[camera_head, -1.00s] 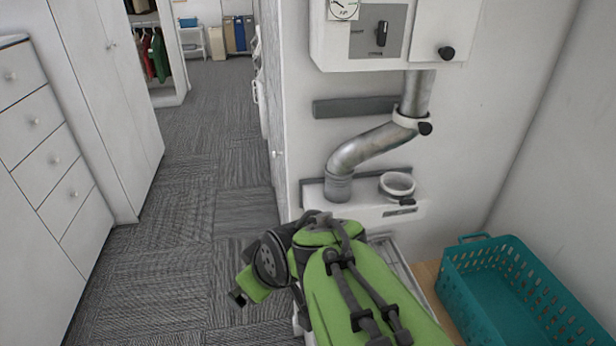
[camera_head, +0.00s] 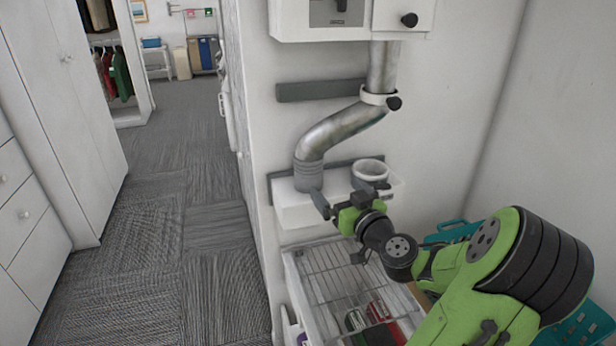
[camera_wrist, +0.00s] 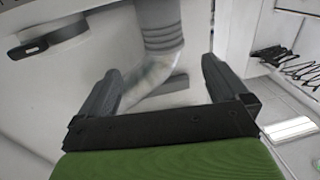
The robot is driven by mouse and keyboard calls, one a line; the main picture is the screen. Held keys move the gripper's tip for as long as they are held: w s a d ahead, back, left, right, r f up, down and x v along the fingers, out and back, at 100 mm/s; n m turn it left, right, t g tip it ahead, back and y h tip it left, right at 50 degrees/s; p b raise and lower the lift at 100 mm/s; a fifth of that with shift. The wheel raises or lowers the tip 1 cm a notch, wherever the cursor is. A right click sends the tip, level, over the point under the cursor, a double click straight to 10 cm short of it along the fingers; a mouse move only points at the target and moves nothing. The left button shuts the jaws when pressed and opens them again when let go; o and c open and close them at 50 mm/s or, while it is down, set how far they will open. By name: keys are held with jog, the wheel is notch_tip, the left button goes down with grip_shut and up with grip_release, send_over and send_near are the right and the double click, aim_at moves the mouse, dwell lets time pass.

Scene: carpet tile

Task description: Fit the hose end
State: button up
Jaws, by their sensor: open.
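The silver hose (camera_head: 340,130) hangs from a white wall unit (camera_head: 290,22) and bends down to the left. Its grey ribbed end (camera_head: 308,176) stands at the left of a white ledge (camera_head: 292,208). An open round white collar (camera_head: 370,168) with a dark latch is on the ledge to its right. My gripper (camera_head: 345,194) is open and empty in front of the ledge, below and right of the hose end. In the wrist view, the ribbed end (camera_wrist: 161,38) shows beyond and between the open fingers (camera_wrist: 162,75), apart from them; the collar (camera_wrist: 50,38) is at upper left.
A wire rack (camera_head: 335,272) with several small items stands below the ledge. A teal basket (camera_head: 445,232) is at right, partly hidden by my arm. A clamp ring with a black knob (camera_head: 394,103) holds the upper hose. Carpet floor (camera_head: 170,240) is clear at left.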

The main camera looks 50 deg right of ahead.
aim_at(309, 163)
jog(key=p+x, duration=0.1)
jog(key=x, duration=1.4)
jog(key=shift+w+a, duration=0.1)
jog(key=shift+a, duration=0.05)
jog(key=shift+c, duration=0.3)
jog(key=c, duration=0.9)
